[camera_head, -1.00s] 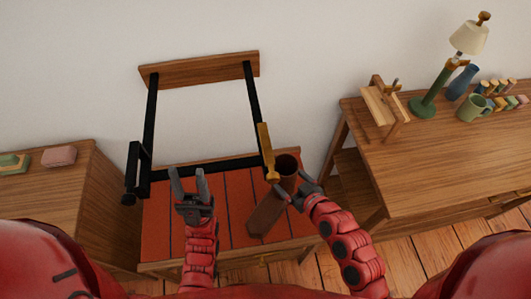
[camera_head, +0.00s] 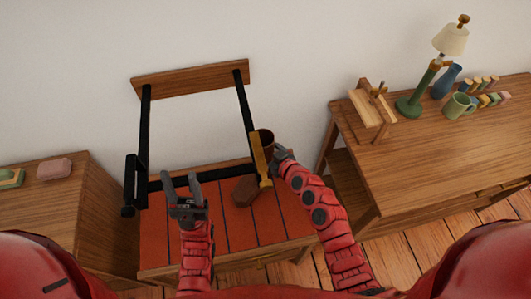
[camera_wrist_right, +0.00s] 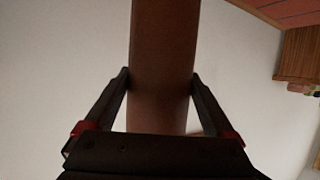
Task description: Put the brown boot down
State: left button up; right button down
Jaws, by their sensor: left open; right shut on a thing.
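The brown boot shows in the head view with its dark open shaft top (camera_head: 266,140) at the upper right and its foot (camera_head: 245,192) lower left, over the red slatted seat (camera_head: 215,215). A brass-coloured bar (camera_head: 259,160) crosses in front of its middle. My right gripper (camera_head: 281,154) is shut on the boot's shaft. The right wrist view shows the brown shaft (camera_wrist_right: 163,70) between both fingers. I cannot tell whether the foot touches the seat. My left gripper (camera_head: 181,180) is open and empty above the seat's left part.
A black frame (camera_head: 144,130) with a wooden top rail (camera_head: 190,78) rises behind the seat. A wooden table (camera_head: 440,150) at right holds a lamp (camera_head: 450,40), blue vase (camera_head: 446,82) and green mug (camera_head: 458,106). A wooden cabinet (camera_head: 60,210) stands left. The seat's front is clear.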

jog(key=shift+f, duration=0.95)
jog(key=shift+f+b, duration=0.15)
jog(key=shift+b, duration=0.25)
grip_release()
